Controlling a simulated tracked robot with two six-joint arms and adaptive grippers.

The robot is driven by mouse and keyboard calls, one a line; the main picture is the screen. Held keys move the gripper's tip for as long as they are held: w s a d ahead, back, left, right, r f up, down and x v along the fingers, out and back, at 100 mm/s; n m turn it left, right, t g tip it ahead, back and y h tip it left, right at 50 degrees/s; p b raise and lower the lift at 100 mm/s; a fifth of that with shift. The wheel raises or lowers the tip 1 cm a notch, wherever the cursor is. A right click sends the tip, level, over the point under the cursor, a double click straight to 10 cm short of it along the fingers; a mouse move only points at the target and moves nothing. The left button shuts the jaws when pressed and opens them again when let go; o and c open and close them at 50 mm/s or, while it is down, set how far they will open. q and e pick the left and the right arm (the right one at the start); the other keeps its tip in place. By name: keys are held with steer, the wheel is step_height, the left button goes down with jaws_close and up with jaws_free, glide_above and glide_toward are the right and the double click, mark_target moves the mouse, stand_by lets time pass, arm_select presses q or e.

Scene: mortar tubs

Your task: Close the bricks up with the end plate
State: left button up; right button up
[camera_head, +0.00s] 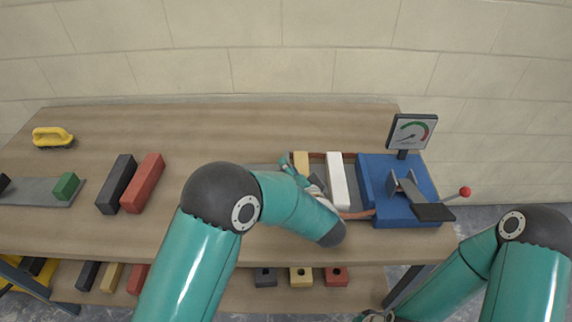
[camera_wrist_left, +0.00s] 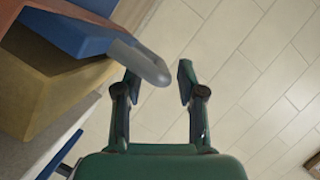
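My left gripper (camera_wrist_left: 157,78) is open in the left wrist view, its two fingers apart. A grey rounded bar (camera_wrist_left: 140,62), which looks like a handle, reaches from a blue piece (camera_wrist_left: 68,32) to between the fingertips, close to the left finger. The blue piece may be the end plate. It is beside a yellow brick (camera_wrist_left: 35,80). In the head view my left gripper (camera_head: 290,169) is partly hidden by its own arm, beside the yellow brick (camera_head: 301,163). A white brick (camera_head: 338,183) stands to its right. My right gripper is outside both views.
A blue press (camera_head: 395,200) with a gauge (camera_head: 411,131) and a red-knobbed lever (camera_head: 464,192) stands at the right. Black (camera_head: 117,184) and red (camera_head: 143,183) bricks, a green brick (camera_head: 66,186) and a yellow float (camera_head: 53,136) are at the left. The back middle is clear.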

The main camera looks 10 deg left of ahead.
arm_select(q)
steer(key=shift+v, duration=2.3)
